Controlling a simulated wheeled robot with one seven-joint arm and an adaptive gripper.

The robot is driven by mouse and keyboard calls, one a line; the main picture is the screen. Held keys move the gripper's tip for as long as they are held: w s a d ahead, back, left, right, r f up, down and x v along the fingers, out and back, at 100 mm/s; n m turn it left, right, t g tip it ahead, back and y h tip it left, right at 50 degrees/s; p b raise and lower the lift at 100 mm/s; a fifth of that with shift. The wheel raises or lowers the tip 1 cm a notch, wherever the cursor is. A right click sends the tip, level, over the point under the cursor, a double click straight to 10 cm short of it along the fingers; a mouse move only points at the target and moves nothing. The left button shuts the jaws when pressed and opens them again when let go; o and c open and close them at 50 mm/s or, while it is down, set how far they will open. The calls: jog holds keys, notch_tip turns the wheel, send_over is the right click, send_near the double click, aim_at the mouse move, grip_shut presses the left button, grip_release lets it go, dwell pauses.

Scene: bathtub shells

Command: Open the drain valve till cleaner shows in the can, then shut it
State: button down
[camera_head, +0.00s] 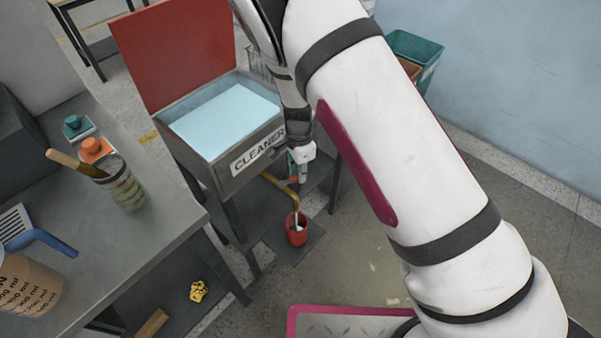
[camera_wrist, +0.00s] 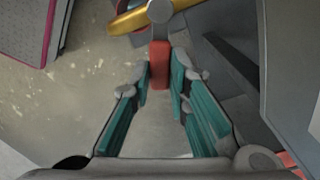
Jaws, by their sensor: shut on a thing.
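The tank labelled CLEANER (camera_head: 232,160) has its red lid (camera_head: 178,48) up and pale blue liquid (camera_head: 226,118) inside. A brass drain pipe (camera_head: 279,184) curves from its front down to a red can (camera_head: 297,236) on a dark floor plate. A pale streak shows at the can's mouth; whether it is running or pooled cleaner I cannot tell. My gripper (camera_head: 297,172) is at the pipe by the tank's front. In the wrist view its teal-padded fingers (camera_wrist: 164,76) are shut on the red valve handle (camera_wrist: 159,62), below the brass pipe (camera_wrist: 138,17).
A grey bench (camera_head: 110,215) at the left holds a jar with a wooden handle (camera_head: 122,185), a measuring cup (camera_head: 28,285) and a blue-handled scraper (camera_head: 45,238). A yellow crumpled thing (camera_head: 198,291) lies below. A pink-edged plate (camera_head: 345,325) is at the front. Bins stand behind my arm.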

jog(key=shift+w+a+n+b, duration=0.35)
jog(key=shift+w+n, duration=0.05)
jog(key=shift+n, duration=0.7)
jog(key=shift+w+a+n+b, duration=0.3)
jog(key=shift+w+a+n, duration=0.1)
jog(key=shift+n, duration=0.7)
jog(key=c, duration=1.5)
grip_release()
notch_tip(320, 180, up, 12)
jog(key=shift+r, duration=0.1)
